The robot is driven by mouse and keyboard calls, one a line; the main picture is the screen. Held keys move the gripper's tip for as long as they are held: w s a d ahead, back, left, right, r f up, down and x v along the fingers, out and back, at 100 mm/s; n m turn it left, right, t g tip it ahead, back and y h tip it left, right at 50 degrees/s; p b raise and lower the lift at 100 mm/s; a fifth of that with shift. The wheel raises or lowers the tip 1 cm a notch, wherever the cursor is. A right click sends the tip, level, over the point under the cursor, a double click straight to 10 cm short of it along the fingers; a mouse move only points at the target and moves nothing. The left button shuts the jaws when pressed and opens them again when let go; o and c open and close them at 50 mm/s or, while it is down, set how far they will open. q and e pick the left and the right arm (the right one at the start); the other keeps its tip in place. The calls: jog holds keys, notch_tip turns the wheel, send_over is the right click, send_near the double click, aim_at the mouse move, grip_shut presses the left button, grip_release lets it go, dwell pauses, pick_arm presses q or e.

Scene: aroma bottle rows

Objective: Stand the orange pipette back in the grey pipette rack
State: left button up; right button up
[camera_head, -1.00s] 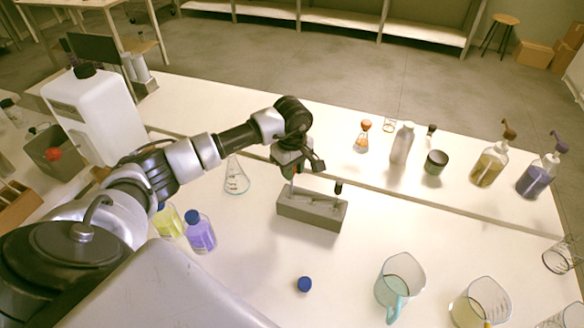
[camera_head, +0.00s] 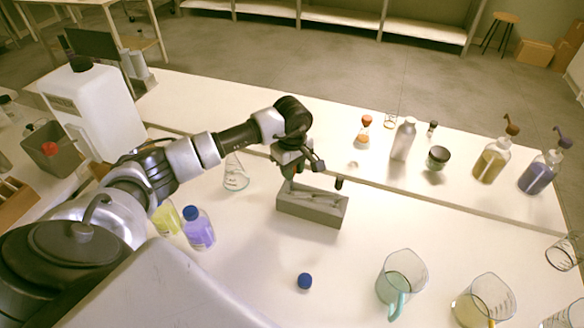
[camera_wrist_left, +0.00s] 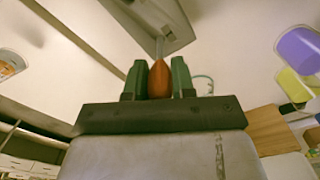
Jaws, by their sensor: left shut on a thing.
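The grey pipette rack (camera_head: 310,212) stands on the bench near the middle of the head view. A dark-topped pipette (camera_head: 339,184) stands at its right end. My left gripper (camera_head: 290,172) is just above the rack's left end, pointing down. In the wrist view, the green fingers of my left gripper (camera_wrist_left: 160,82) are shut on the orange pipette (camera_wrist_left: 159,80). Its thin stem points toward the rack (camera_wrist_left: 165,25). I cannot tell whether its tip is inside a slot. My right gripper is not in view.
A glass flask (camera_head: 236,182) and a purple bottle (camera_head: 200,232) stand left of the rack. A blue cap (camera_head: 305,281) lies in front. Beakers, including a teal-handled one (camera_head: 402,275), stand front right. Bottles such as the grey one (camera_head: 403,142) line the back.

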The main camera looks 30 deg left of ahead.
pick_arm(q)
jog(key=shift+f, duration=0.35)
jog(key=o, duration=0.7)
jog(key=shift+c, duration=0.2)
jog(key=shift+r, duration=0.1)
jog(key=shift+r+p, duration=1.2)
jog(key=shift+r, duration=1.2)
jog(key=shift+r, duration=0.1)
jog(key=shift+r+p, duration=1.4)
jog(key=shift+r, duration=1.05)
